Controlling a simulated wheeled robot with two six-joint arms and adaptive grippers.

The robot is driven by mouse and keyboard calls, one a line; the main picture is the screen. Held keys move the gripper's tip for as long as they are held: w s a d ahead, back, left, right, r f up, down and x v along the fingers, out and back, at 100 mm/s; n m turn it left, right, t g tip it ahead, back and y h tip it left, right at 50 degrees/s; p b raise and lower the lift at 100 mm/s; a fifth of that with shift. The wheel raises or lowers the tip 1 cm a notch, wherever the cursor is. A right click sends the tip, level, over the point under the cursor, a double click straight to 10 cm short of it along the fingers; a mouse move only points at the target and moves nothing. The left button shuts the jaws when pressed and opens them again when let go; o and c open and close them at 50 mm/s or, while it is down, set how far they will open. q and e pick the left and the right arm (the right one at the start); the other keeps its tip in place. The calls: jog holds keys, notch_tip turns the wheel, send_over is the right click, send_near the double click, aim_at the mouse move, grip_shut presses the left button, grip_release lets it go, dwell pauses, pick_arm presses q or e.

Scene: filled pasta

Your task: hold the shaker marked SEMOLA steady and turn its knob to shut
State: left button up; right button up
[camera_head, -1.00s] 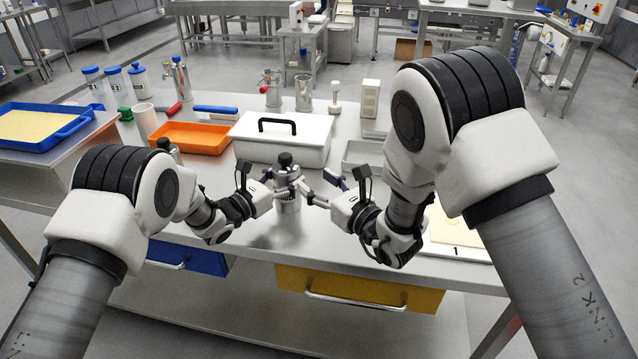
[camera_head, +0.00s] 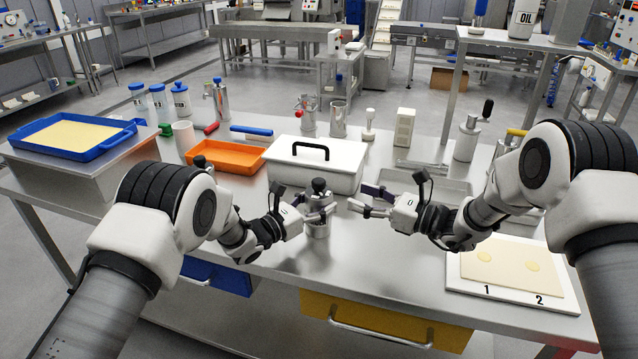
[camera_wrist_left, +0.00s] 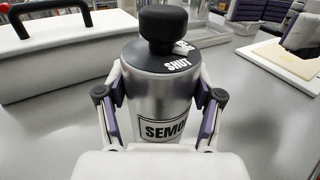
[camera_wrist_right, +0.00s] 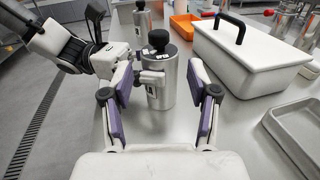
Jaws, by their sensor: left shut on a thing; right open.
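The SEMOLA shaker (camera_head: 318,229) is a metal can standing upright on the steel table, with a round black knob (camera_head: 319,185) on top. In the left wrist view its label (camera_wrist_left: 165,130) reads "SEMO", the rest hidden. The word SHUT (camera_wrist_left: 177,65) shows on its lid below the knob, beside a small white mark (camera_wrist_left: 182,47); other lettering is partly covered. My left gripper (camera_head: 315,213) is shut around the can's body. My right gripper (camera_head: 362,201) is open and empty, to the right of the shaker and apart from it; the right wrist view shows the shaker (camera_wrist_right: 159,92) beyond its fingers.
A white lidded box (camera_head: 285,170) stands close behind the shaker. An orange tray (camera_head: 228,158) and a second dark-knobbed container (camera_head: 199,162) are at the left. A grey tray (camera_head: 400,186) and a white board (camera_head: 548,285) marked 1 and 2 lie at the right.

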aim_at(325, 185)
jog(key=x, duration=1.1)
jog(key=shift+w+a+r, duration=0.1)
jog(key=shift+a, duration=0.3)
grip_shut()
